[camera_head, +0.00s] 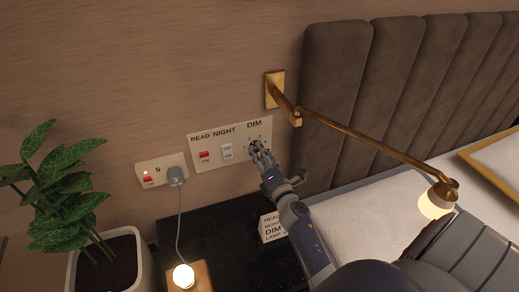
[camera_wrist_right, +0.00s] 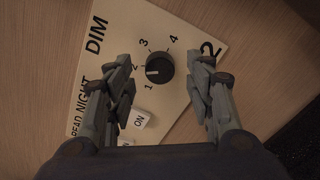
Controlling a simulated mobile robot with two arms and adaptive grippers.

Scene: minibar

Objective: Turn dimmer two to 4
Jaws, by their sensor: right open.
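The dimmer knob (camera_wrist_right: 159,67) is black and round, on a cream wall panel (camera_wrist_right: 185,25) marked DIM and with a large 2. Small numbers 1 to 4 surround the knob. Its white line points left in the wrist view, between 1 and 2 and nearer 2. My left gripper is out of view.
READ (camera_head: 204,156) and NIGHT (camera_head: 227,152) switches sit left of the dimmer. A socket with a plug (camera_head: 176,175) is further left. A brass lamp arm (camera_head: 370,150) extends right above my arm. A plant (camera_head: 60,185), small lamp (camera_head: 183,276) and label card (camera_head: 272,228) stand below.

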